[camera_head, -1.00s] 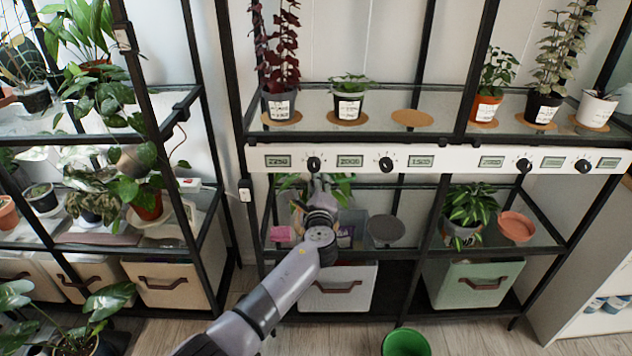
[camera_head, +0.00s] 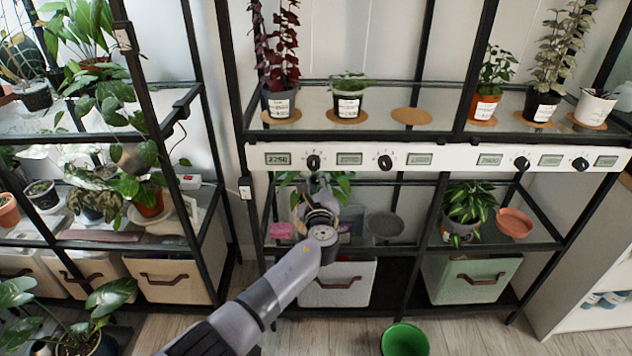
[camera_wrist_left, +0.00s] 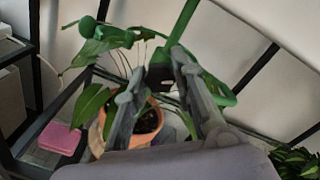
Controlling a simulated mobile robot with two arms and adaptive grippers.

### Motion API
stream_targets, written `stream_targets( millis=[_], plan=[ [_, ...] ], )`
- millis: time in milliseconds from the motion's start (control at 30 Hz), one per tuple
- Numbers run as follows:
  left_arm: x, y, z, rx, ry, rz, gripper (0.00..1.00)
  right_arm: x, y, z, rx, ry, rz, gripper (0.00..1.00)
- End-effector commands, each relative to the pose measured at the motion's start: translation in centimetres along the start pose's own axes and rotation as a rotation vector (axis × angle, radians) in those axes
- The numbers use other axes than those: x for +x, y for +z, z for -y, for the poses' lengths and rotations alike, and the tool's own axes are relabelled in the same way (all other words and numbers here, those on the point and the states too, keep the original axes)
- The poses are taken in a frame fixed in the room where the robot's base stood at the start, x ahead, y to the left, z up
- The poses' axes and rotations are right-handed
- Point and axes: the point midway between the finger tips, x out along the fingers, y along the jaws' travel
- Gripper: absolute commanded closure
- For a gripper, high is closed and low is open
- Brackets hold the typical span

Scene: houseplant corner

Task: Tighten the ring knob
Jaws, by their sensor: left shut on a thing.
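My left gripper (camera_head: 316,186) reaches under the front rail on the left side of the shelf. In the left wrist view, its two fingers (camera_wrist_left: 160,70) are shut on a small dark knob (camera_wrist_left: 160,77). The knob is mostly hidden between the fingertips. A green stake (camera_wrist_left: 186,25) rises just beyond it, and a green ring part (camera_wrist_left: 222,92) curves to the right behind the right finger. A leafy plant in a terracotta pot (camera_wrist_left: 148,122) stands behind the fingers. Its leaves (camera_head: 343,183) show beside the gripper in the head view. My right gripper is not in view.
A white rail with black dials (camera_head: 385,162) runs just above my gripper. A pink block (camera_head: 281,230) lies to its left and a grey saucer (camera_head: 385,226) to its right. A white bin (camera_head: 340,283) is below. A green pot (camera_head: 405,340) stands on the floor.

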Motion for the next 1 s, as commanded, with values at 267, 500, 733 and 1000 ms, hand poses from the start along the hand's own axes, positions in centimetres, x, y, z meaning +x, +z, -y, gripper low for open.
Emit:
stream_targets(
  millis=[267,500,733,1000],
  plan=[
    [0.0,0.0,0.1,0.000,-0.001,0.000,0.69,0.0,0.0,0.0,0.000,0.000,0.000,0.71],
    [0.0,0.0,0.0,-0.001,-0.001,0.000,0.55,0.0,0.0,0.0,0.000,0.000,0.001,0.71],
    [0.0,0.0,0.0,-0.001,0.000,0.000,0.55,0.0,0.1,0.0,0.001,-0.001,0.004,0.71],
    [-1.4,-0.1,0.0,-0.002,-0.002,-0.001,0.55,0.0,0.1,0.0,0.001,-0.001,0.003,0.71]
  ],
)
